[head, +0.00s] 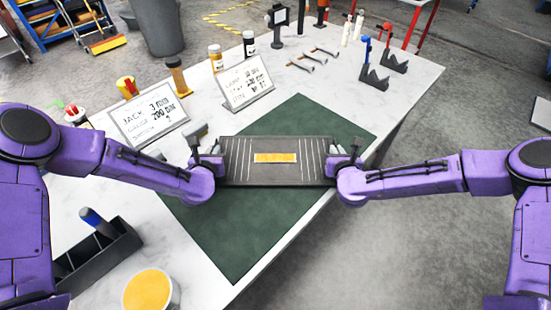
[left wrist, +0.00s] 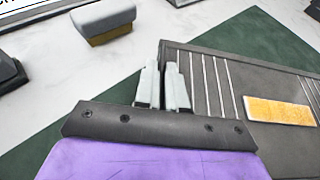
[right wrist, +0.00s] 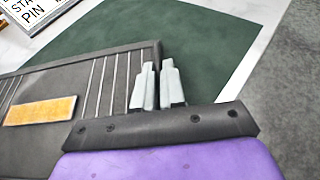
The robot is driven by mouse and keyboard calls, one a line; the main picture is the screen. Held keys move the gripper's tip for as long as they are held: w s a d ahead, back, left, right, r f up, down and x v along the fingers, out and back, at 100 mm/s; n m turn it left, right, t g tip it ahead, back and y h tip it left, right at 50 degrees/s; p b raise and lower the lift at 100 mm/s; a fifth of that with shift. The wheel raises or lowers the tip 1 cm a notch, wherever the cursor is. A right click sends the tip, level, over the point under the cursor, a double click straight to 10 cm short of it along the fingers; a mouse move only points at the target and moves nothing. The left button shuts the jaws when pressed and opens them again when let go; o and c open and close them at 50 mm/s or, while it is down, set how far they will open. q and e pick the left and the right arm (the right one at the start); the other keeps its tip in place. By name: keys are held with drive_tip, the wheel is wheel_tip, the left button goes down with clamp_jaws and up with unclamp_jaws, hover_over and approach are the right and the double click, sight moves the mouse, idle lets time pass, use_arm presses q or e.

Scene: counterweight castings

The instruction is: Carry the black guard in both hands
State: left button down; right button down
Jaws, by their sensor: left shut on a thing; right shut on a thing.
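The black guard (head: 276,173) is a flat dark panel with white lines near both ends and a yellow label (head: 275,158) in its middle. In the head view it spans between my two grippers over the green mat (head: 240,233). My left gripper (head: 207,158) is shut on its left end, and my right gripper (head: 345,160) is shut on its right end. The guard also shows in the left wrist view (left wrist: 225,105) and in the right wrist view (right wrist: 60,85). I cannot tell how high it is above the mat.
Two written signs (head: 149,112) (head: 246,82) stand behind the guard. Bottles (head: 249,43), hooked metal pieces and dark notched stands (head: 374,78) are at the back of the white table (head: 420,75). A black bin (head: 98,255) and a yellow-topped round container (head: 150,291) are at the front left.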

use_arm(q)
drive_tip(key=shift+r, duration=0.1)
use_arm(e)
drive_tip(key=shift+r, duration=0.15)
